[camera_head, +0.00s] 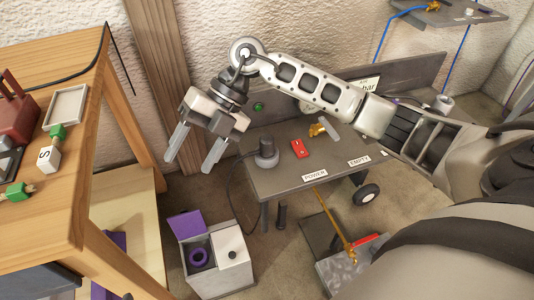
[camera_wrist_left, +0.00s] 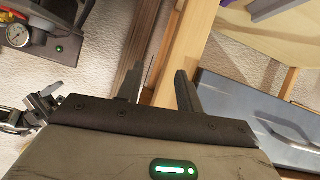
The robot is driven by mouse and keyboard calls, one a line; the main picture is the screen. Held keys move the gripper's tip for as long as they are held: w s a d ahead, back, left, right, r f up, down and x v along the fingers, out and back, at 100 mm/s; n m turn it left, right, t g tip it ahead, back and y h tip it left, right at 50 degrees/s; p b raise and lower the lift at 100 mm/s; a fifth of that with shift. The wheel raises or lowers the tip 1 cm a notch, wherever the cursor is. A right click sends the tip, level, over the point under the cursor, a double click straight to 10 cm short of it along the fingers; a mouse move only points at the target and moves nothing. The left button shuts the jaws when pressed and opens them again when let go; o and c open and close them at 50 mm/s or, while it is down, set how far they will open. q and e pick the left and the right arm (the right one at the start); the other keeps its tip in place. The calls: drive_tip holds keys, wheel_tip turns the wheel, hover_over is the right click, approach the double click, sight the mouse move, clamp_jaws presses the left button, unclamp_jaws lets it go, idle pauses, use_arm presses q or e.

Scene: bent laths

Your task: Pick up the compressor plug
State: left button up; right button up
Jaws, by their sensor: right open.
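A grey round plug (camera_head: 266,153) with a dark cable stands at the left end of the grey compressor top (camera_head: 270,182), behind the POWER label. The cable hangs from it down the left side. My right gripper (camera_head: 190,165) is open and empty, to the left of the plug and apart from it, with its fingers pointing down. My left gripper (camera_wrist_left: 160,70) shows only in the left wrist view, with its two fingers apart and nothing seen between them. A wooden post (camera_wrist_left: 185,50) is behind those fingers.
A red switch (camera_head: 299,148) and a brass valve (camera_head: 318,129) are on the compressor top. A white bin (camera_head: 235,262) with a purple lid stands on the floor below. A wooden workbench (camera_head: 75,85) with several small items is at the left. A green light (camera_head: 258,106) shows on the back panel.

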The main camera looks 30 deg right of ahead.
drive_tip(key=w+d+m+h, duration=0.1)
drive_tip(key=w+d+h, duration=0.25)
drive_tip(key=d, duration=0.45)
wheel_tip(320, 180, up, 3)
drive_tip(key=m+t+h+b, duration=0.1)
drive_tip(key=m+h, duration=0.2)
drive_tip(key=h, duration=0.2)
hover_over(267, 137)
drive_tip(key=shift+h, duration=0.25)
wheel_tip(267, 137, down, 9)
drive_tip(key=shift+s+a+f+b, duration=0.1)
drive_tip(key=shift+s+b, duration=0.05)
drive_tip(key=shift+b, duration=0.6)
drive_tip(key=shift+f, duration=0.4)
wheel_tip(267, 137, down, 4)
drive_tip(key=shift+f+b, duration=0.1)
drive_tip(key=shift+b, duration=0.2)
drive_tip(key=shift+f, duration=0.45)
drive_tip(key=c, duration=1.1)
